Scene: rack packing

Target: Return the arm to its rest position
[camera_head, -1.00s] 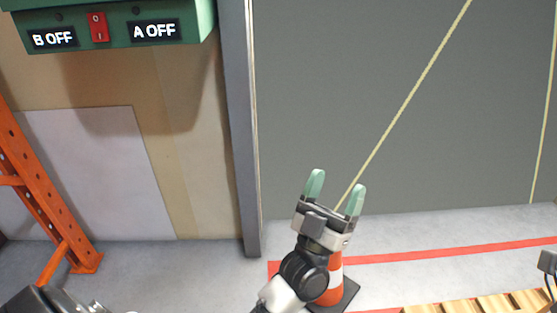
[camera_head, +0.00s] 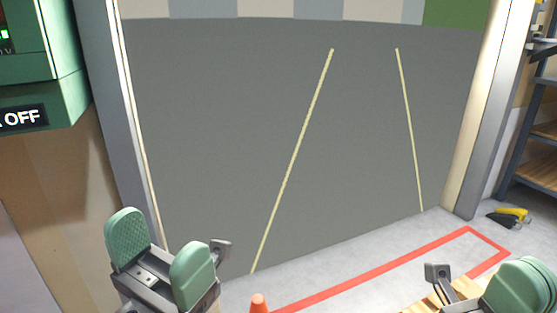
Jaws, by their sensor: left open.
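My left gripper (camera_head: 160,250) is at the lower left, with its two green finger pads spread apart and nothing between them. It is in front of the door post and the grey floor. My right gripper (camera_head: 515,287) is at the lower right corner, cut off by the picture's edge. Its green pads overlap in this view, so the gap between them is hidden.
A green control box (camera_head: 40,105) hangs at the left. An orange cone tip (camera_head: 259,304) shows at the bottom. Slatted wood (camera_head: 428,305) lies near my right gripper. A yellow and black tool (camera_head: 509,216) and a shelf (camera_head: 537,172) are at the right.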

